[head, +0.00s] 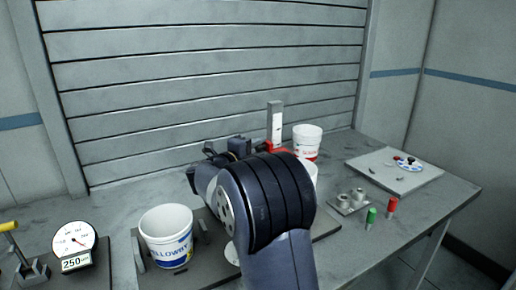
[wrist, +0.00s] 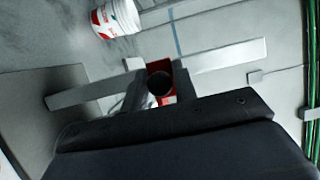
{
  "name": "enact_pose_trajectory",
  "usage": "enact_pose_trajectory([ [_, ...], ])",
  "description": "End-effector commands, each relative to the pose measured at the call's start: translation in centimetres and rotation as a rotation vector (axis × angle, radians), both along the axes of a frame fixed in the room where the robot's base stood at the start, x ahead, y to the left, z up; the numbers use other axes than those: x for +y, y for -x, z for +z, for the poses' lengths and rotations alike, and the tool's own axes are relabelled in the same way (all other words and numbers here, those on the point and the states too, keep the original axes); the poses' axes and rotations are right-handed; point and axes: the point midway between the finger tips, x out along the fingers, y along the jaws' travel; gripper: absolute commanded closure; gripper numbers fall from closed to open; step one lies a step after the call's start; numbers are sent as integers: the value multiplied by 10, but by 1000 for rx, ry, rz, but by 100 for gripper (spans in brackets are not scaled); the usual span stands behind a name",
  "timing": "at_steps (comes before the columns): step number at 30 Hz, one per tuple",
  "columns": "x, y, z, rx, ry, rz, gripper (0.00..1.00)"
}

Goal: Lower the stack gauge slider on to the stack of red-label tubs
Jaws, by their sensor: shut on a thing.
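The stack gauge has an upright grey post with a white scale (head: 276,126), standing at the back of the bench. Its red slider (head: 279,149) shows low by the post, partly hidden by my arm. In the wrist view the red slider (wrist: 157,66) with a round dark knob sits between my fingers. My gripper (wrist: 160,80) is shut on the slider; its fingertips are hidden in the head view. A white tub with a red label (head: 307,139) stands right of the post. Another white tub (head: 312,171) is mostly hidden behind my arm. I cannot tell the gap between slider and stack.
A blue-and-yellow-label tub (head: 166,237) stands left of my arm. A dial gauge (head: 74,240) and a yellow-handled tool (head: 8,226) are at far left. A grey plate (head: 410,182) with small parts, and green (head: 371,216) and red (head: 391,207) cylinders, lie at right.

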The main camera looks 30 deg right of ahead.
Motion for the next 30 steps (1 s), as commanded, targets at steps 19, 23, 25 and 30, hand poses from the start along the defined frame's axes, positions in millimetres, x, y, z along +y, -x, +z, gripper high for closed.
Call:
enact_pose_trajectory([
  [19,0,0,-17,2,-1,0,58],
  [23,0,0,-16,1,0,0,58],
  [25,0,0,-16,1,0,0,58],
  [30,13,5,-16,0,0,3,58],
])
